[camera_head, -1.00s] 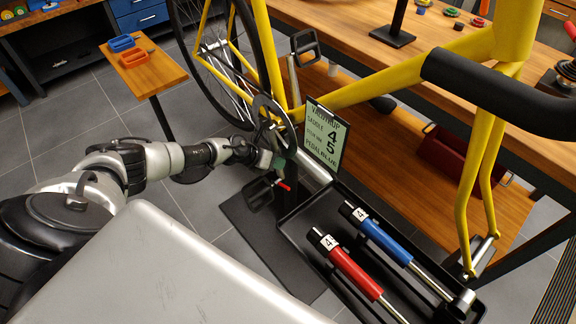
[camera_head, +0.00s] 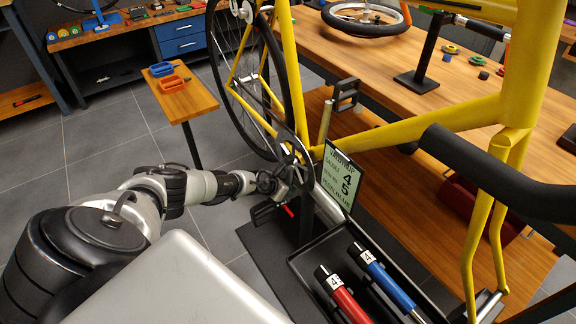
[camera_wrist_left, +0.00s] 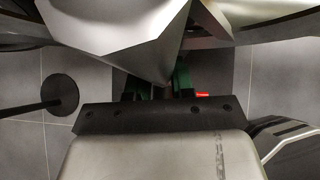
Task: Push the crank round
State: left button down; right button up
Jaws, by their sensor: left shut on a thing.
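The crank is on the yellow bicycle frame (camera_head: 400,128). Its upper arm (camera_head: 326,122) leans up and right to a dark upper pedal (camera_head: 346,94). The lower pedal (camera_head: 268,213) hangs just below my left gripper (camera_head: 279,186). That gripper is at the lower crank arm beside the chainring (camera_head: 296,160), and appears shut on the crank. The exact contact is hidden by the gripper. In the left wrist view, green finger parts (camera_wrist_left: 182,78) show behind a grey body, with a small red tip (camera_wrist_left: 202,95) beside them. My right gripper is not in view.
A black tray (camera_head: 300,262) holds a red tool (camera_head: 342,298) and a blue tool (camera_head: 388,280) at the lower right. A sign (camera_head: 340,174) stands behind the crank. A small wooden table (camera_head: 195,105) with bins is at the left. Grey floor (camera_head: 110,140) is clear.

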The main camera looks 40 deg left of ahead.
pick_arm(q)
jog(key=shift+a, duration=0.1)
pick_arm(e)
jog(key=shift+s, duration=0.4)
pick_arm(q)
jog(key=c, duration=1)
grip_release()
jog(key=shift+o, duration=0.2)
